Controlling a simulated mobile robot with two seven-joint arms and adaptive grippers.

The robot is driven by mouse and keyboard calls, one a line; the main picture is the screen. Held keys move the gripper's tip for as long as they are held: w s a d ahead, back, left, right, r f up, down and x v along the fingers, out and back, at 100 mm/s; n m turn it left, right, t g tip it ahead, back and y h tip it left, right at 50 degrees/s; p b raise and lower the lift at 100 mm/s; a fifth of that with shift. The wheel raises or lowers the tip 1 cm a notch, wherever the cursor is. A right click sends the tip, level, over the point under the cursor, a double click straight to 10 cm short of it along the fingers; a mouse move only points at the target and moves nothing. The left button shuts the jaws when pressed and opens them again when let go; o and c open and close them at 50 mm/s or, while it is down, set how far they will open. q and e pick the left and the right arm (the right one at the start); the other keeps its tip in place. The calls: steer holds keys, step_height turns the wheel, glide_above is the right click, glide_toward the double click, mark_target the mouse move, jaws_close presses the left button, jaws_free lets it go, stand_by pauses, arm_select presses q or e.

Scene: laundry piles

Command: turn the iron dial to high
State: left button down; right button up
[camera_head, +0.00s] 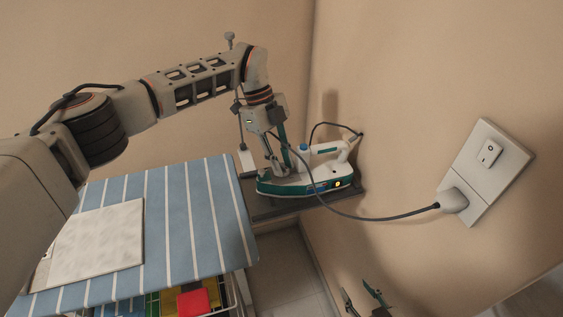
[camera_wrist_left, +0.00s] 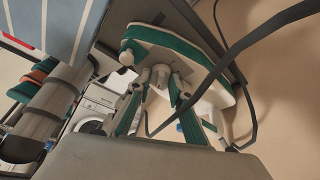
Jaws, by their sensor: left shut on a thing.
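The white and teal iron (camera_head: 290,186) rests on a dark grey rest at the far end of the ironing board, near the wall. Its side shows a yellow light (camera_head: 338,184). My left gripper (camera_head: 277,163) reaches down onto the iron from above. In the left wrist view its two teal fingers (camera_wrist_left: 158,88) are shut on the small grey dial (camera_wrist_left: 160,75), one on each side. The dial's setting cannot be read. My right gripper (camera_head: 363,296) shows only by its fingertips at the bottom edge; they are apart, with nothing visible between them.
A grey cord (camera_head: 380,217) runs from the iron to a plug in the white wall socket (camera_head: 488,160).

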steer(key=shift+s+f, duration=0.15)
steer(key=shift+f, duration=0.2)
arm_select(q)
steer(key=c, duration=1.8)
jaws_free()
steer(key=shift+r, duration=0.1)
arm_select(e)
steer(key=shift+d+r, duration=0.15)
arm_select(q)
steer(key=shift+v, duration=3.9)
